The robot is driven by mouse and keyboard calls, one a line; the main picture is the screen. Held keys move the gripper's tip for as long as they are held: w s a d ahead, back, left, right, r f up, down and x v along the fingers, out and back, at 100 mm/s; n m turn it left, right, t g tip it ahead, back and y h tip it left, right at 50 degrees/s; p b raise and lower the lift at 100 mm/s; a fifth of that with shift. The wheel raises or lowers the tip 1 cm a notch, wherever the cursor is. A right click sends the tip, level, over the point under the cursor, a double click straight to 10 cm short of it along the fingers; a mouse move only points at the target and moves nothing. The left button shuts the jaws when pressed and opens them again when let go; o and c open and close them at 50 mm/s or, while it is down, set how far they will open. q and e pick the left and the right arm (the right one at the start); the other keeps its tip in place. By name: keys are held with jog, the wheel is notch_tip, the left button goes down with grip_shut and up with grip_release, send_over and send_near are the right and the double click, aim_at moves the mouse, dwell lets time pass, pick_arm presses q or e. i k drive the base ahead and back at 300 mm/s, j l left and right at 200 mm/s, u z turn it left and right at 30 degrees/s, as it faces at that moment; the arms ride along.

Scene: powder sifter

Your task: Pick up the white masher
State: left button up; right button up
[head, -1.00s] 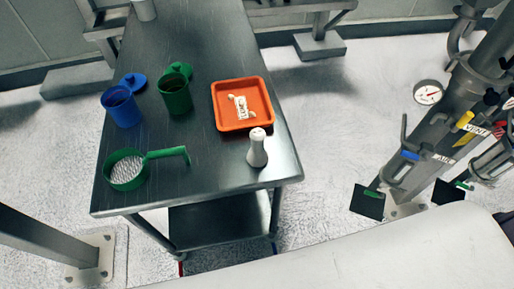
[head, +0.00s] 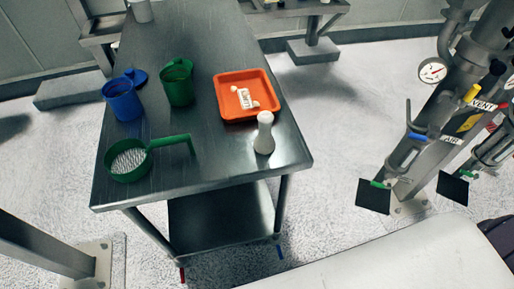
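The white masher (head: 264,134) stands upright on the metal table (head: 215,165), near its right edge. It has a rounded top, a narrower neck and a wider base. Nothing touches it from the side, and it stands just in front of the orange tray (head: 229,115). Neither of my grippers is in the head view.
A green sieve (head: 129,173) with a handle lies at the table's front left. A blue cup (head: 122,104) and a green cup (head: 178,86) stand behind it. A small white item (head: 244,98) lies in the tray. Pipes with a gauge (head: 432,71) stand at right.

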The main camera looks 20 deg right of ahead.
aim_at(264, 143)
jog(key=k+j+z, duration=0.55)
jog(key=j+z, duration=0.15)
jog(key=k+j+z, duration=0.2)
jog(key=z, duration=0.15)
jog(key=k+l+z, duration=0.15)
